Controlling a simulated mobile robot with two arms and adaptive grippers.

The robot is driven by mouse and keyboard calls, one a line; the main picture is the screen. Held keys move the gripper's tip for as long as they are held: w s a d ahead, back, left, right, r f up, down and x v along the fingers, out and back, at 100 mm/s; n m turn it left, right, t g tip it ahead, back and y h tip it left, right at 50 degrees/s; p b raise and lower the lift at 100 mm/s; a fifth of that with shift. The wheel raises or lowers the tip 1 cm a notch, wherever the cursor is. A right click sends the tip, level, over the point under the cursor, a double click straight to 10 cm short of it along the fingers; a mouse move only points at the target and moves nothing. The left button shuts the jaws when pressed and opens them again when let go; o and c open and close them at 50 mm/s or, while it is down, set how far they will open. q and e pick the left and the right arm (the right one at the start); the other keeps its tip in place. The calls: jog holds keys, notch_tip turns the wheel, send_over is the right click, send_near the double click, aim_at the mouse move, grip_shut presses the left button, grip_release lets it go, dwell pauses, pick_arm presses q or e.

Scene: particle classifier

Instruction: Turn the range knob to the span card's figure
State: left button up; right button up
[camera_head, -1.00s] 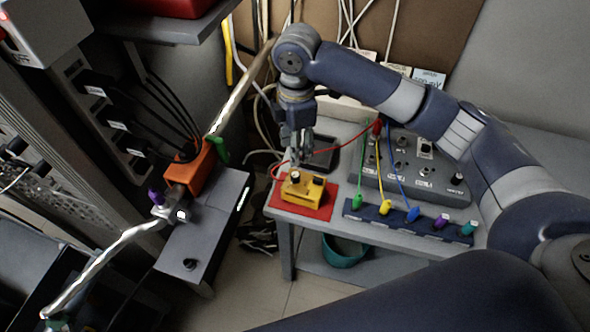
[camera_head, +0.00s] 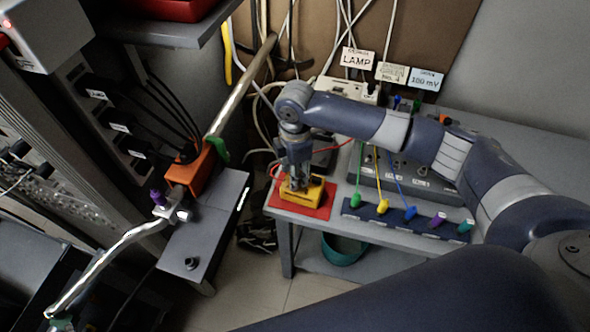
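A yellow box (camera_head: 313,193) sits on a red mat (camera_head: 318,211) at the table's front left corner. My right gripper (camera_head: 299,186) points straight down onto the left part of this box. Its fingers cover the dark knob there, so I cannot tell whether they are shut on it or only around it. The knob's pointer and scale are hidden. A pale blue card (camera_head: 426,79) at the back reads about "180 mV"; its small top line is not legible. My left gripper is not in view.
A white card reading "LAMP" (camera_head: 357,60) and another card (camera_head: 392,73) stand beside the blue one. A dark strip (camera_head: 396,212) with coloured plugs and a grey panel lie right of the mat. An orange block (camera_head: 197,167) on a metal bar is at left.

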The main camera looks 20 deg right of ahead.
grip_shut()
jog(key=shift+r+p, duration=0.15)
jog(key=shift+p, duration=0.35)
jog(key=m+p, duration=0.5)
jog(key=p, duration=0.2)
jog(key=shift+s+r, duration=0.1)
jog(key=shift+r, duration=0.05)
jog(key=shift+m+p, duration=1.05)
jog(key=shift+m, duration=0.15)
jog(key=shift+f+m+p, duration=0.2)
jog(key=shift+m+p, duration=0.45)
jog(key=shift+m, duration=0.15)
